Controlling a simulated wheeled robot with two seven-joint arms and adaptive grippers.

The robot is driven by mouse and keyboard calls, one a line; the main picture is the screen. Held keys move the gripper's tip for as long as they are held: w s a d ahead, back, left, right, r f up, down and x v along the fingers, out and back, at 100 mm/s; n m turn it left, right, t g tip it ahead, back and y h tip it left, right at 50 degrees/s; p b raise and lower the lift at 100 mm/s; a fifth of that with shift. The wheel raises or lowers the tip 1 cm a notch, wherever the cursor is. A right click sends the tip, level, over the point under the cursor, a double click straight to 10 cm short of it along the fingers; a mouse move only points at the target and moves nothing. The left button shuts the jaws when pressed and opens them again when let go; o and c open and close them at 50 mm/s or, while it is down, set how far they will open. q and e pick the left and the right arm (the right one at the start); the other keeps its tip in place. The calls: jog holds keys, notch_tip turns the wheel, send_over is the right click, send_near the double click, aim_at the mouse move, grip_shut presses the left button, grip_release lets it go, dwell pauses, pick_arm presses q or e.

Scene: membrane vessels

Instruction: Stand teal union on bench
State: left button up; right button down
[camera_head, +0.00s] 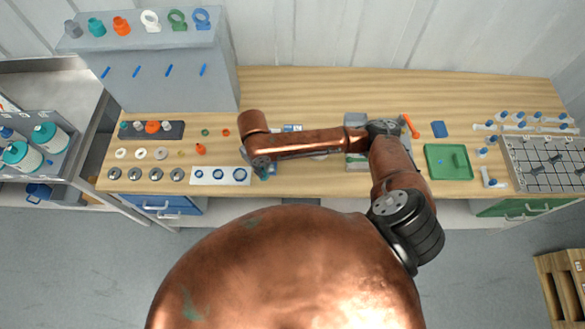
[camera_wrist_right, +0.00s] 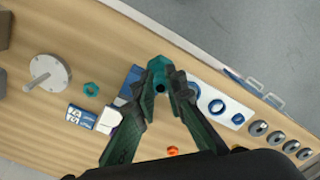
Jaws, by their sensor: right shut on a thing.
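My right gripper (camera_wrist_right: 160,82) is shut on a small teal union (camera_wrist_right: 158,64) in the right wrist view. The fingers hide most of the union, and its dark opening shows between the fingertips. In the head view the right gripper (camera_head: 263,170) is small, partly behind its own arm, near the front of the wooden bench (camera_head: 350,90). The bench top (camera_wrist_right: 50,125) also shows below the gripper in the wrist view; I cannot tell whether the union touches it. My left gripper is not in view.
Beside the gripper are a white plate with blue rings (camera_head: 240,176), a teal nut (camera_wrist_right: 90,89), a blue-and-white box (camera_wrist_right: 82,116) and a round metal base with a rod (camera_wrist_right: 47,73). A green tray (camera_head: 436,174) lies right. Bare wood shows at the back.

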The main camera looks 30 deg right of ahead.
jog(key=d+f, duration=0.3)
jog(key=d, duration=0.1)
jog(key=d+f+p, duration=0.1)
jog(key=d+f, duration=0.2)
jog(key=d, duration=0.1)
jog(key=d+f, duration=0.3)
jog(key=d, duration=0.1)
jog(key=shift+w+d+p, duration=0.1)
jog(key=shift+w+p, duration=0.25)
jog(key=shift+d+f, duration=0.1)
jog(key=shift+f, duration=1.55)
jog(key=c, duration=2)
grip_release()
jog(key=shift+f, duration=0.1)
jog(key=shift+c, duration=0.2)
jog(key=shift+o, duration=0.4)
notch_tip(320, 180, up, 12)
